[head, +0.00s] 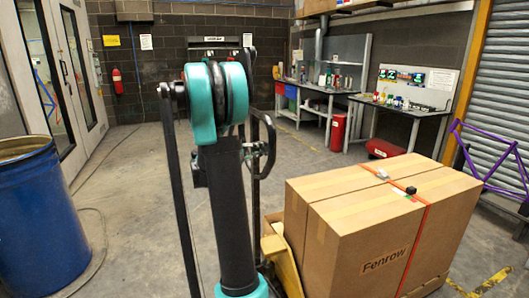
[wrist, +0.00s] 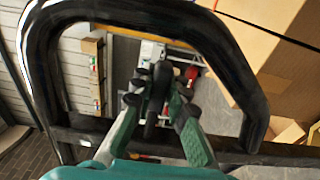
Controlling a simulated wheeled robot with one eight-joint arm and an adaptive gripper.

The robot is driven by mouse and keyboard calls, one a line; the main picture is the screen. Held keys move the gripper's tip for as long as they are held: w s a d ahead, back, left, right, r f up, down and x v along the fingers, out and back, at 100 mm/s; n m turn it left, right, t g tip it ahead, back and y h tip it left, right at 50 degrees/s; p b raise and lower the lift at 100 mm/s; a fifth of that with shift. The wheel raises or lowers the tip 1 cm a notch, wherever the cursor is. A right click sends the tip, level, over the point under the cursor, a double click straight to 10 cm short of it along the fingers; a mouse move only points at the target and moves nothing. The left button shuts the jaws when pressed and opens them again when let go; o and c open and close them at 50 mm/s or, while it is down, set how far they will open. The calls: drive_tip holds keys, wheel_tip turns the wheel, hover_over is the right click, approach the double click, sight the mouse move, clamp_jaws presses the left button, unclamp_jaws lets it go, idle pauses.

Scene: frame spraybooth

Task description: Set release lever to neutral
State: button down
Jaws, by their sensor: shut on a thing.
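In the wrist view my gripper (wrist: 155,98) is shut, its green fingers on both sides of a dark upright lever, which appears to be the release lever (wrist: 154,118). The lever stands inside a thick black handle loop (wrist: 245,75). The loop also shows in the head view (head: 270,140), just right of my arm, above a yellow pallet-truck body (head: 284,266). In the head view my arm hides the gripper and the lever. The lever's exact setting cannot be told.
Large cardboard boxes (head: 350,245) with an orange strap stand right of the handle. A blue drum (head: 40,225) stands at the left. Workbenches (head: 315,90), a red cylinder (head: 338,132) and a purple frame (head: 490,160) are farther off. The floor at left centre is clear.

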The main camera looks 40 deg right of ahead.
drive_tip(key=c, duration=1.5)
unclamp_jaws()
drive_tip(key=shift+a, duration=0.15)
drive_tip(key=a, duration=0.4)
drive_tip(key=w+a, duration=0.1)
drive_tip(key=a, duration=0.2)
drive_tip(key=w+a, duration=0.1)
drive_tip(key=a, duration=0.3)
drive_tip(key=shift+a, duration=0.35)
drive_tip(key=s+a+f+n+t+y, duration=0.1)
drive_tip(key=s+a+f+t+y, duration=0.1)
drive_tip(key=s+a+f+y, duration=0.45)
drive_tip(key=s+a+f+n+t+y, duration=0.1)
drive_tip(key=s+f+t+y, duration=0.2)
drive_tip(key=f, duration=0.6)
drive_tip(key=s+a+f+y, duration=0.2)
drive_tip(key=s+a+f, duration=0.1)
drive_tip(key=a, duration=0.3)
drive_tip(key=s+a+f+t+y, duration=0.1)
drive_tip(key=s+a+f+y, duration=0.2)
drive_tip(key=a, duration=0.3)
drive_tip(key=s+a+f+t+y, duration=0.1)
drive_tip(key=s+a+f+y, duration=0.2)
drive_tip(key=s+a, duration=0.2)
drive_tip(key=shift+a+f, duration=0.2)
drive_tip(key=shift+a, duration=0.2)
